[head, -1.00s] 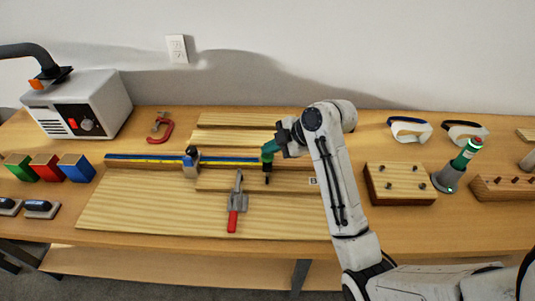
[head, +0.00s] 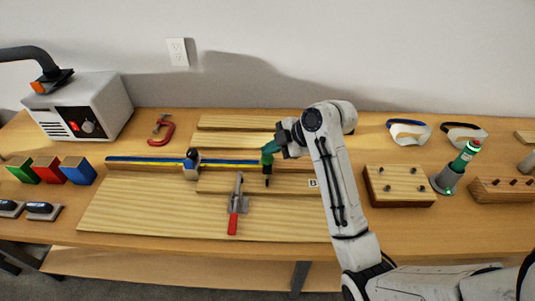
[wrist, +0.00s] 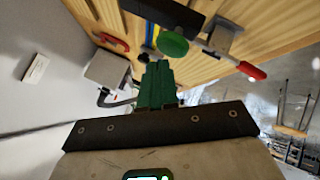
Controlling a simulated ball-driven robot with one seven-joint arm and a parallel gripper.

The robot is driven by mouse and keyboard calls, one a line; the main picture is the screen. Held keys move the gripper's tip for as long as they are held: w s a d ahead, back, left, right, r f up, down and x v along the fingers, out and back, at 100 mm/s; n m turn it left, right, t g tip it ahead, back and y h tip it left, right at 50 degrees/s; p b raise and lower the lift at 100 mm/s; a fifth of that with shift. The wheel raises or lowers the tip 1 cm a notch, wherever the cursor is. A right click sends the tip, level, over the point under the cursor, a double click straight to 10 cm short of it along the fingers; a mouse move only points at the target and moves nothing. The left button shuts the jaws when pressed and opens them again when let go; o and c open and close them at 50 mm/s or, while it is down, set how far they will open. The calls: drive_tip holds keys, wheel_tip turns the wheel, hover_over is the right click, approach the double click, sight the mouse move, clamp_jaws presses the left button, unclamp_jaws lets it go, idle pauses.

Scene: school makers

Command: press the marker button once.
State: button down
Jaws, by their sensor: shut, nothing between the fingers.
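A green round button (wrist: 173,43) shows in the wrist view just past my fingertips, beside a black block (wrist: 165,12). My gripper (wrist: 158,66) has green fingers that are shut with nothing between them. In the head view my gripper (head: 268,154) points down over the boards in the middle of the bench. A small dark tip (head: 267,182) shows directly below it. The button is hard to make out there, hidden by or blending with my green fingers. I cannot tell whether the fingertips touch it.
A toggle clamp with a red handle (head: 234,218) lies close by on the board. A blue and yellow rail (head: 140,161) with a stop block (head: 191,165) runs to the left. A green-topped stand (head: 462,160) and a wooden block (head: 400,186) are at right.

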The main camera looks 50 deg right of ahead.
drive_tip(key=shift+r, duration=0.4)
wheel_tip(320, 180, up, 6)
drive_tip(key=p, duration=0.5)
idle(1.0)
